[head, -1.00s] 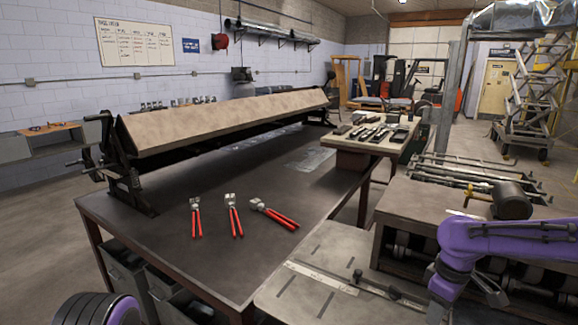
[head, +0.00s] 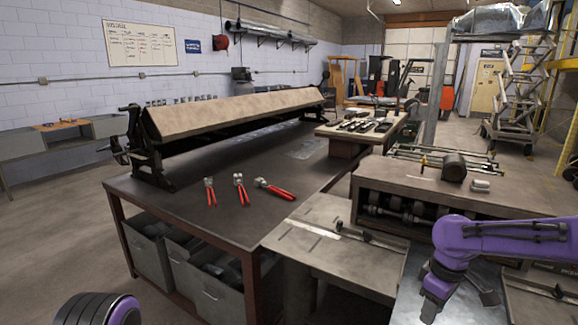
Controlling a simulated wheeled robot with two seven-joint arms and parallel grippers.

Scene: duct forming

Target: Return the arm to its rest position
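My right arm (head: 505,236) is purple and comes in from the right edge, bent downward at the lower right. My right gripper (head: 433,298) hangs at its end, grey and small, over the grey surface at the lower right. I see nothing held in it, but its finger gap is not clear. Of my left arm only a purple and black rounded part (head: 97,310) shows at the bottom left. My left gripper is out of the picture.
A dark workbench (head: 200,223) carries a long bending brake (head: 235,112) and several red-handled tools (head: 241,190). Grey bins (head: 205,295) sit under it. A lower bench (head: 310,245) and a roller machine (head: 400,190) stand near my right arm. Open floor (head: 60,215) lies left.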

